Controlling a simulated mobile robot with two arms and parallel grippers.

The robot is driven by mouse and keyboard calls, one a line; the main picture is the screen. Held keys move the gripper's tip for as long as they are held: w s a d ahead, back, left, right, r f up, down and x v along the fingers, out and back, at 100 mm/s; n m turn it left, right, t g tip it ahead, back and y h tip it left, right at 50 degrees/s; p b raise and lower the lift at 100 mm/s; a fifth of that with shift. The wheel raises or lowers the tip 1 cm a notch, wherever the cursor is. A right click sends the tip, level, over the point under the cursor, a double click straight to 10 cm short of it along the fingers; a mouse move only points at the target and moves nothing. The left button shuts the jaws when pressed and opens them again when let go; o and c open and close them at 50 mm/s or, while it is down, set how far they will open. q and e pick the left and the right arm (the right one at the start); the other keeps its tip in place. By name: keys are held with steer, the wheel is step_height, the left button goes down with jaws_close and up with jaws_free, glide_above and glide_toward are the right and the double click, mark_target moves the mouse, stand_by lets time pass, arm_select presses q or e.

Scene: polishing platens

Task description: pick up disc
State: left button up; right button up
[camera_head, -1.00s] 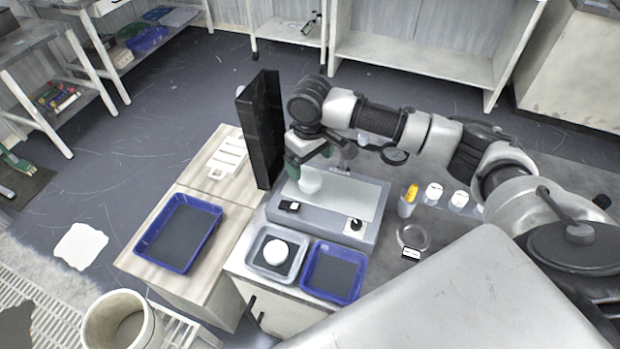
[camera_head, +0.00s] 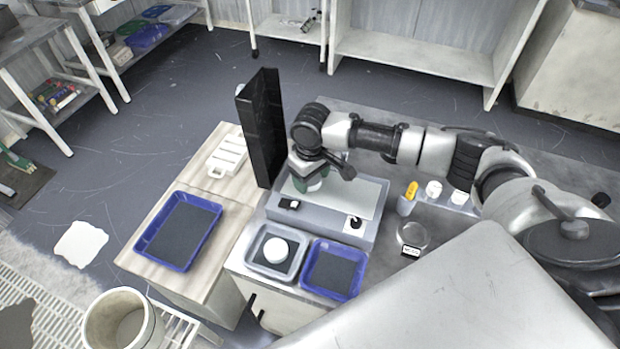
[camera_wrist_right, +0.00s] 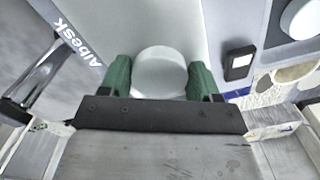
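A round white disc (camera_wrist_right: 160,72) shows in the right wrist view, between the two green fingers of my right gripper (camera_wrist_right: 160,80). The fingers stand apart, one on each side, close to the disc's edges. I cannot tell whether they press on it. In the head view my right gripper (camera_head: 314,180) is low over the pale plate of the grey platform (camera_head: 352,202), and it hides most of this disc. A second white disc (camera_head: 277,249) lies in a light grey tray. My left gripper is not in view.
A tall black panel (camera_head: 262,125) stands just left of my right gripper. A small black block (camera_head: 289,204) and a black knob (camera_head: 354,222) are at the platform's front. Blue trays (camera_head: 335,270) and a glass dish (camera_head: 412,235) are nearby.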

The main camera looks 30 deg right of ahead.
steer(key=c, duration=0.5)
